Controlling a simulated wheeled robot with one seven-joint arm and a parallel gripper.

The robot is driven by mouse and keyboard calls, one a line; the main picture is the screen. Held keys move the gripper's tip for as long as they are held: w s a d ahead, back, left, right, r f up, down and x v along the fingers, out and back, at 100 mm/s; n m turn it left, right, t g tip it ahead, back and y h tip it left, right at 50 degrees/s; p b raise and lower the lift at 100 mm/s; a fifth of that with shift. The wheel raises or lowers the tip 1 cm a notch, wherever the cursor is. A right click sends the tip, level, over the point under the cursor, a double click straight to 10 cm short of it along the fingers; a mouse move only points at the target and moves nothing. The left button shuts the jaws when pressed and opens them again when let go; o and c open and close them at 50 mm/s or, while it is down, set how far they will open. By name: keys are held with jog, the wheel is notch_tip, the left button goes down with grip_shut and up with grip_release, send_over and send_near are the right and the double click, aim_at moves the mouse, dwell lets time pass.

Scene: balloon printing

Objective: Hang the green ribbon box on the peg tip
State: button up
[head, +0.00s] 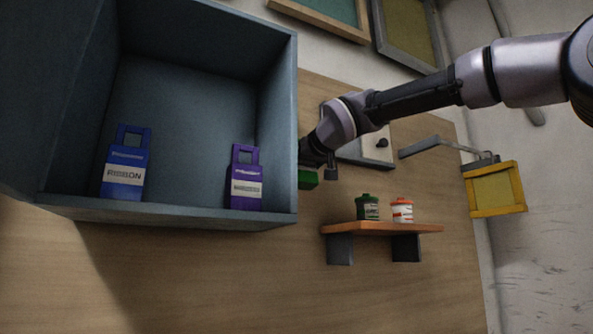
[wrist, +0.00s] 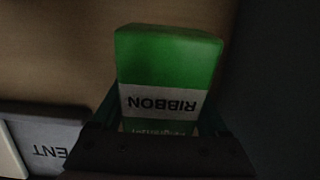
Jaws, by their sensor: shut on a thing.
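The green ribbon box (wrist: 168,55) is between the fingers of my gripper (wrist: 160,118) in the wrist view. Its white label reads RIBBON upside down. In the head view only a small part of the green box (head: 308,180) shows, beside the right wall of the blue-grey open cabinet and below my gripper (head: 309,162). The rest is hidden by the cabinet wall and my gripper. A small dark post (head: 331,172) shows just right of the green box; I cannot tell whether it is the peg. No peg tip is clear in either view.
The blue-grey cabinet (head: 285,130) holds a blue ribbon box (head: 123,170) and a purple one (head: 246,185). An orange shelf (head: 380,229) carries a green jar (head: 368,207) and a white-and-orange jar (head: 402,210). A yellow frame (head: 522,190) hangs at the right. A grey panel (wrist: 40,135) is left in the wrist view.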

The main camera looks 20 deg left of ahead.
jog(key=o, duration=1.4)
jog(key=shift+c, duration=0.2)
jog(key=shift+d, duration=0.1)
jog(key=v, duration=1.1)
jog(key=w+d+f+m+h, duration=0.35)
jog(key=d+f, duration=0.35)
jog(key=d, duration=0.6)
jog(key=w+d+f+m+h, duration=0.35)
jog(key=d+f, duration=0.45)
jog(key=d, duration=0.5)
jog(key=s+d+f+m+g+h, duration=0.1)
jog(key=s+d+f+m, duration=0.2)
jog(key=s+d+f, duration=0.3)
jog(key=s+d+f+m+g+h, duration=0.1)
jog(key=s+d+f+m, duration=0.3)
jog(key=d+f, duration=1)
jog(key=shift+s+d+f+g+h, duration=0.25)
jog(key=shift+s+d+g+h, duration=0.25)
jog(key=shift+s, duration=0.7)
jog(key=shift+d, duration=0.1)
